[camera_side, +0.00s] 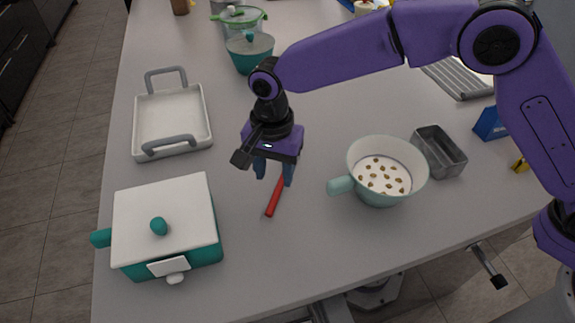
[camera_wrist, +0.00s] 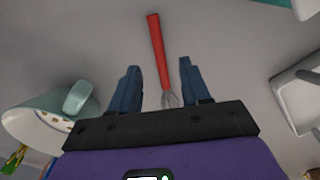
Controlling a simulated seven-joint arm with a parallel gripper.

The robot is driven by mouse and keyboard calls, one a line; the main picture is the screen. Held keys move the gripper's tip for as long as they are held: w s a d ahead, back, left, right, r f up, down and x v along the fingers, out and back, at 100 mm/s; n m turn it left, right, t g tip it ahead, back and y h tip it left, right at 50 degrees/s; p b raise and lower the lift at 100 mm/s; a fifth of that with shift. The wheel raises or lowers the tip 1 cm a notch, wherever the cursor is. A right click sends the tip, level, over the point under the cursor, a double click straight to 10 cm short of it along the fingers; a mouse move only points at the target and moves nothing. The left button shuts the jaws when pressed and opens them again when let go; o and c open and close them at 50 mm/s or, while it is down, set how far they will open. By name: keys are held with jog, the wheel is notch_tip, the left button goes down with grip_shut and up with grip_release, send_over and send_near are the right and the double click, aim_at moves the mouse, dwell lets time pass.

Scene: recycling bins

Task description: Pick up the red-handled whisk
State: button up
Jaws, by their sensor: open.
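The whisk's red handle (camera_side: 274,197) shows on the grey counter in the side view, just below my gripper (camera_side: 273,176). In the wrist view the red-handled whisk (camera_wrist: 157,50) lies with its handle pointing away and its wire end (camera_wrist: 170,100) between my two blue fingers. My gripper (camera_wrist: 160,80) is open, with a finger on each side of the whisk and a gap to both. Part of the wire end is hidden behind the gripper body. I cannot tell the exact height of the fingertips above the counter.
A pale green colander (camera_side: 408,165) stands to the right, with a metal tin (camera_side: 440,160) beyond it. A white-lidded teal pot (camera_side: 125,225) is at the lower left, and a white tray (camera_side: 200,105) at the upper left. The counter in front of the whisk is clear.

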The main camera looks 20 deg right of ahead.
aim_at(277, 192)
jog(key=shift+d+f, duration=0.15)
jog(key=shift+f, duration=2.7)
grip_shut()
